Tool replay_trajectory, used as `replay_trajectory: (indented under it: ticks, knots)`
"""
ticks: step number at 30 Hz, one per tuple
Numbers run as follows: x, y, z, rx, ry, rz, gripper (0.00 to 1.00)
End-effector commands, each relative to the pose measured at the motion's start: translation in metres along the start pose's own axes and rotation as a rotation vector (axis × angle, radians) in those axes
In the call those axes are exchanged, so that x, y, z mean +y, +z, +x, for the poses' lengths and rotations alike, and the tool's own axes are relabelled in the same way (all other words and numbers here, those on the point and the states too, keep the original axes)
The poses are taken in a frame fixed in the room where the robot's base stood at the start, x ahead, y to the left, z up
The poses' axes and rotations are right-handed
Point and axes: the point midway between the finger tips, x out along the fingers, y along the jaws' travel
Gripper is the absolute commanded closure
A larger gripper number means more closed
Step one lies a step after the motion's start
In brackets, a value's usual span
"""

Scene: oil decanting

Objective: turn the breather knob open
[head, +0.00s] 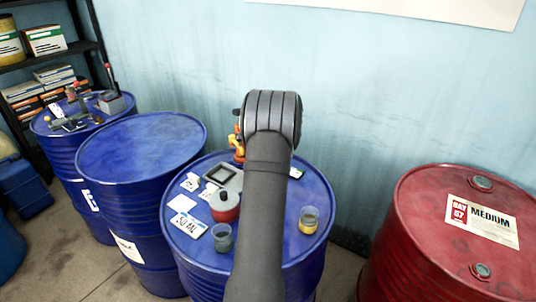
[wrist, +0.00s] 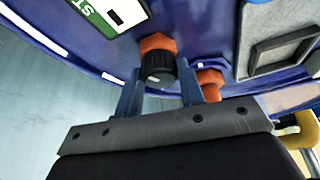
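In the wrist view a black knob (wrist: 158,68) with a small pale mark on its rim sits on an orange fitting (wrist: 157,42) on the blue drum. The two blue fingers of my gripper (wrist: 160,85) stand on either side of the knob, with little or no gap. I cannot tell whether they press on it. A second orange fitting (wrist: 209,80) is just right of the right finger. In the head view my arm hides the gripper and the knob.
The blue drum top (head: 185,255) carries a label card (head: 187,224), a red pot (head: 225,207), a grey square frame (head: 226,178), a dark cup (head: 222,238) and a cup of yellow liquid (head: 308,220). Blue drums stand left, a red drum (head: 425,215) right, a wall behind.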

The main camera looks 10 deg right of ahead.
Motion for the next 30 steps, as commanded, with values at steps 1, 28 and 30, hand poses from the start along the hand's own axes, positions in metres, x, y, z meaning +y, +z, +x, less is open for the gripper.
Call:
replay_trajectory:
  ticks: [1, 28, 30]
  knots:
    - [0.0, 0.0, -0.0001, 0.0, 0.0, 0.0, 0.76]
    - [-0.0025, -0.0009, -0.0003, 0.001, 0.152, 0.367, 0.87]
    - [-0.0024, -0.0009, -0.0003, 0.001, 0.152, 0.368, 0.87]
